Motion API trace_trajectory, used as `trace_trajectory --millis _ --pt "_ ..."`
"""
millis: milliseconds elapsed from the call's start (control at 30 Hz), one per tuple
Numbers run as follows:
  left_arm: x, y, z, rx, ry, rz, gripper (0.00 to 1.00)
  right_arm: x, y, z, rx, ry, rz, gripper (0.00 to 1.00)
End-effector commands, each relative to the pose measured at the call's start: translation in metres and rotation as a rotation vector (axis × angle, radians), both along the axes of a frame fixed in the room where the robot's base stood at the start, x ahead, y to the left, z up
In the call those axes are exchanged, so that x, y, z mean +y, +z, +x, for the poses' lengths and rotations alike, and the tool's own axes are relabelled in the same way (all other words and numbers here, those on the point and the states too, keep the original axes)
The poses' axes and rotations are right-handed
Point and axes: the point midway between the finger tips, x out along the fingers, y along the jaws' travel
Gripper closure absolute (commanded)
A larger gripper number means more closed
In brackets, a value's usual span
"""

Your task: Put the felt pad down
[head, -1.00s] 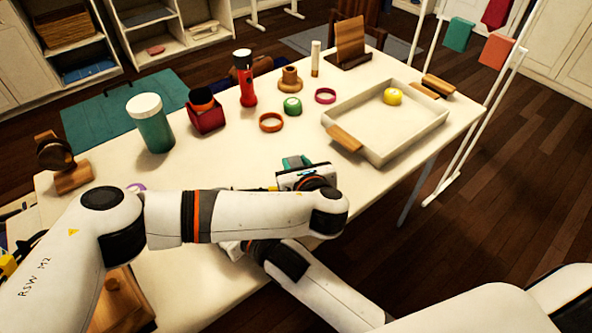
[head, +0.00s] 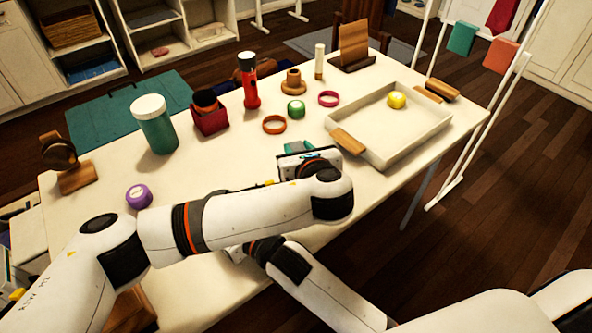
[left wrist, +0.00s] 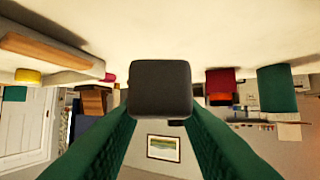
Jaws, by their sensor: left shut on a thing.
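The dark grey felt pad (left wrist: 160,90) shows in the left wrist view, held between the two green fingers of my left gripper (left wrist: 158,122). In the head view my left gripper (head: 298,148) is over the table's middle, left of the white tray, with only a little of its teal fingers showing. I cannot make out the pad there; the wrist and hand hide it. My right arm (head: 290,265) comes in from the lower right and passes under my left arm. Its gripper is mostly hidden, so its jaws cannot be judged.
The white tray (head: 436,142) holds a yellow round item (head: 397,100). An orange ring (head: 274,124), green item (head: 296,108), magenta ring (head: 328,98), red torch (head: 250,85) and teal jar (head: 154,124) stand behind my left gripper. A purple item (head: 139,196) is at left.

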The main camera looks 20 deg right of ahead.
Motion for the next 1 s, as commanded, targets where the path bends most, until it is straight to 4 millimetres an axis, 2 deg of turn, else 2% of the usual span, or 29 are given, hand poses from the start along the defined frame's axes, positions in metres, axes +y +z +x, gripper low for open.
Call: trace_trajectory --millis 100,500,867,900,1000 --pt "0.001 -0.025 0.000 0.002 0.001 0.003 0.93 0.000 -0.001 0.000 0.001 0.000 0.000 0.42" --pt "0.000 -0.073 0.000 0.002 0.001 0.002 0.93 0.000 0.000 0.000 0.001 0.000 0.000 0.42" --pt "0.000 -0.077 0.000 0.000 0.002 0.000 0.93 0.000 -0.001 0.000 0.001 0.000 0.000 0.42" --pt "0.000 -0.077 0.000 -0.001 0.001 -0.001 0.65 0.000 0.000 0.000 0.001 0.000 0.000 0.42" --pt "0.000 -0.077 0.000 0.000 0.001 -0.001 0.49 0.000 0.000 0.000 0.001 0.000 0.000 0.42"
